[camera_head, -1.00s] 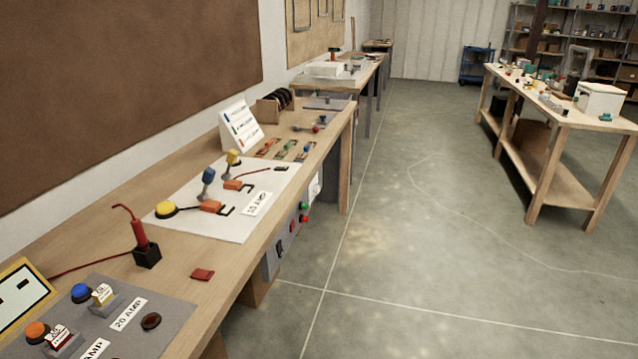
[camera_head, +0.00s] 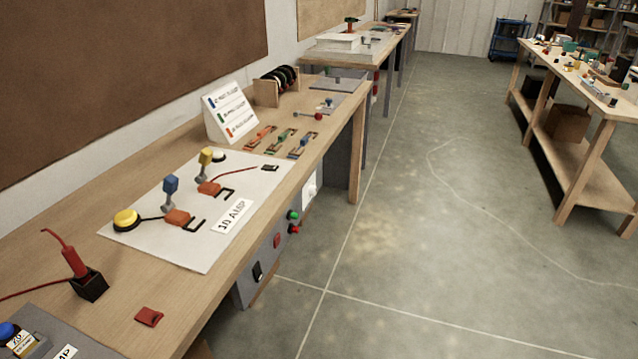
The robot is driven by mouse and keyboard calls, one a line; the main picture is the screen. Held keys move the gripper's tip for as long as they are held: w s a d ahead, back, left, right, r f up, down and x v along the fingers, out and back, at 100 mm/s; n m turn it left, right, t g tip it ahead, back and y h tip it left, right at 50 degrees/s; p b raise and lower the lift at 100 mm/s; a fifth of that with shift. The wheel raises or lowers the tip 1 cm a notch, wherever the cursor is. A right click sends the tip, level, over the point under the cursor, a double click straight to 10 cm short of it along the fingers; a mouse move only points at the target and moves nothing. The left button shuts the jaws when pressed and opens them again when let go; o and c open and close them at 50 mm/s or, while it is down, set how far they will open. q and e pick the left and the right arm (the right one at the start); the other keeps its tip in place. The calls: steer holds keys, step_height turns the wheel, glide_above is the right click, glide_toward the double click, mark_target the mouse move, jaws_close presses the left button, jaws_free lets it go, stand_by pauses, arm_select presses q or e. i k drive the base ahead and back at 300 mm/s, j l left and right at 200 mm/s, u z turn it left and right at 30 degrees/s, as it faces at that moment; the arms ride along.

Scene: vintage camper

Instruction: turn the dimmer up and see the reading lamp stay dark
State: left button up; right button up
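Neither of my grippers is in view. I cannot pick out a reading lamp or a dimmer for certain. A white board (camera_head: 222,232) marked 10 AMP lies on the long wooden bench (camera_head: 172,318). Orange blocks (camera_head: 178,217) with black brackets sit beside the posts. A grey box (camera_head: 262,262) under the bench edge carries a black switch (camera_head: 257,270) and red and green buttons.
A red probe (camera_head: 75,262) stands in a black holder (camera_head: 90,285) at the near left. A white sign (camera_head: 230,113) stands behind the board. Another wooden table (camera_head: 590,165) is at the right. The concrete floor (camera_head: 430,230) between is clear.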

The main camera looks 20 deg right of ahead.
mark_target(312, 191)
steer(key=i+l, duration=0.2)
steer(key=i+l+u, duration=0.15)
steer(key=l, duration=0.25)
steer(key=i+l, duration=0.15)
steer(key=l, duration=0.15)
steer(key=i+l+u, duration=0.1)
steer(key=l, duration=0.25)
steer(key=i+l+u, duration=0.1)
steer(key=i+l, duration=0.15)
steer(key=l, duration=0.1)
